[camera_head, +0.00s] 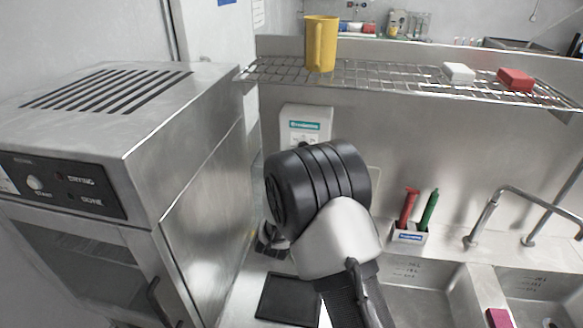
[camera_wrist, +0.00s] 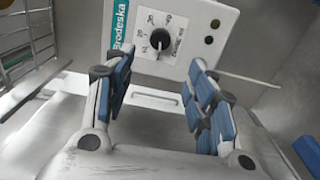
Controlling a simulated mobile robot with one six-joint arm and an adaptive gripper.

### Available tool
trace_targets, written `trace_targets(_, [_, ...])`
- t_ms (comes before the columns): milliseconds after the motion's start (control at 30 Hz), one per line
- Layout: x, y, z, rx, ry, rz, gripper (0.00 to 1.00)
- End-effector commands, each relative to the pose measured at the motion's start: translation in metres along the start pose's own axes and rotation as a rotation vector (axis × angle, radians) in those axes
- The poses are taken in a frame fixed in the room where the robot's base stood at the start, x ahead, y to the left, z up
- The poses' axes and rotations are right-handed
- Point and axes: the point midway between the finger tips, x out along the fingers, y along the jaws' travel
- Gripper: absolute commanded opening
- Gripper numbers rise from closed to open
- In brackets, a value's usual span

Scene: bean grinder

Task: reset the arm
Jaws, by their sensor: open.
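My gripper (camera_wrist: 161,64) is open in the wrist view, with its two blue-padded fingers apart and nothing between them. Beyond the fingertips is a white box-shaped machine (camera_wrist: 188,18) with a teal Brodeska label and a black dial (camera_wrist: 160,39). The same machine (camera_head: 306,117) shows in the head view against the back wall, its lower part hidden behind my arm. In the head view my arm's black and white wrist links stand in front of the counter, and my gripper is mostly hidden behind them.
A steel oven-like cabinet (camera_head: 190,130) stands close on the left. A wire shelf (camera_head: 400,76) above holds a yellow cup (camera_head: 320,45), a white block (camera_head: 459,72) and a red block (camera_head: 515,79).

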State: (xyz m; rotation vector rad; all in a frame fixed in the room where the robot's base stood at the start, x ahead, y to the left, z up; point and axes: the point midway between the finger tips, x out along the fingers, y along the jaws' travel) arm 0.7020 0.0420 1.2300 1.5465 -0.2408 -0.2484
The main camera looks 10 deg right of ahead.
Motion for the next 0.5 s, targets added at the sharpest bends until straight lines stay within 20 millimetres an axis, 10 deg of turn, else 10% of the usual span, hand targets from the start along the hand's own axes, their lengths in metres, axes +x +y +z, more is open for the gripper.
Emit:
trace_targets(267, [-0.015, 0.037, -0.002, 0.303, 0.104, -0.176, 0.51])
trace_targets(500, [-0.092, 0.065, 0.013, 0.676, 0.15, -0.511, 0.51])
